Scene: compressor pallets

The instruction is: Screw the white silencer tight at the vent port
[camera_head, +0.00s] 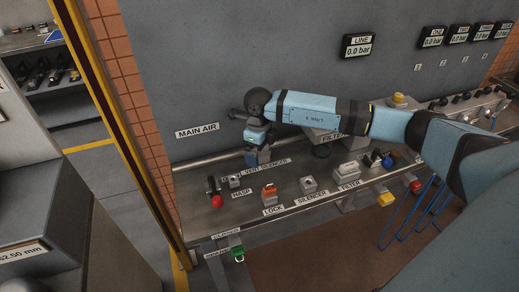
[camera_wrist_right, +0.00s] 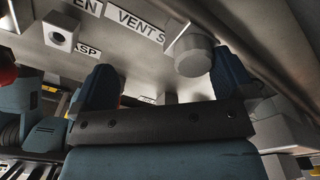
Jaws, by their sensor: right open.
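A pale grey round cylinder (camera_wrist_right: 194,55), which looks like the white silencer, stands beside the VENT SILENCER label (camera_wrist_right: 137,20) in the right wrist view. My right gripper (camera_wrist_right: 164,78) is open, with one finger on each side of the view. The cylinder shows between the fingers, closer to the right one; I cannot tell whether they touch. In the head view my right gripper (camera_head: 262,157) points down at the back of the bench and hides the vent port. The thread is not visible. My left gripper is not in view.
The bench (camera_head: 225,170) carries a red-knobbed lever (camera_head: 216,200), a small grey HASP block (camera_head: 234,181), an orange lock (camera_head: 269,191) and a grey block (camera_head: 308,185) by the SILENCER label. A rail (camera_head: 205,162) runs along the wall. The LINE gauge (camera_head: 358,46) reads 0.0 bar.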

